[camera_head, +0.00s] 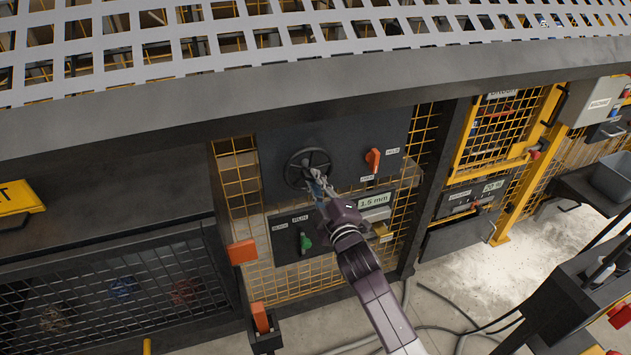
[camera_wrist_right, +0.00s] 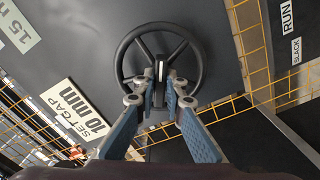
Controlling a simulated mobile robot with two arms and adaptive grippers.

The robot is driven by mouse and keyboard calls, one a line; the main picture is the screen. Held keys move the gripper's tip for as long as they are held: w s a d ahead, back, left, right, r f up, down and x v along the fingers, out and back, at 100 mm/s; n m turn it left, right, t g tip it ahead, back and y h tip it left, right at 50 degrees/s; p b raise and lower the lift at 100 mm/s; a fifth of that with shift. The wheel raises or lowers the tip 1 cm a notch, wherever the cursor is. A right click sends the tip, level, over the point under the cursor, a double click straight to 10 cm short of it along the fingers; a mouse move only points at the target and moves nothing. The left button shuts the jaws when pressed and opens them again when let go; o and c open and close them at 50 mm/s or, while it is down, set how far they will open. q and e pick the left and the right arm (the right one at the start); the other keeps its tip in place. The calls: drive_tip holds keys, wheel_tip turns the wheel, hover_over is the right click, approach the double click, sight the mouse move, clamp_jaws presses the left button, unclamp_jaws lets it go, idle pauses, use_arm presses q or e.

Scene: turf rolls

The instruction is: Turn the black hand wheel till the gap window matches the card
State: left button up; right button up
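The black hand wheel (camera_head: 308,169) is on a dark panel in the head view and fills the upper middle of the right wrist view (camera_wrist_right: 124,58). My right gripper (camera_head: 315,180) is at the wheel. In the wrist view its fingertips (camera_wrist_right: 162,80) are close together on either side of the wheel's lower spoke near the hub, and look shut on it. A white card (camera_wrist_right: 76,113) reads "SET GAP" and what looks like "10 mm"; any decimal point is too small to tell. My left gripper is out of view.
An orange lever (camera_head: 373,160) is right of the wheel. A green switch (camera_head: 305,243) sits on the lower panel by a RUN label. Yellow mesh (camera_head: 237,180) flanks the panel. A dark beam (camera_head: 250,95) crosses above it. Cables lie on the floor.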

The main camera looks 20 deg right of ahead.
drive_tip(key=shift+n, duration=0.3)
clamp_jaws()
drive_tip(key=n+p, duration=0.1)
drive_tip(key=n, duration=1)
drive_tip(key=shift+p, duration=0.3)
idle(0.5)
drive_tip(key=o, duration=0.7)
unclamp_jaws()
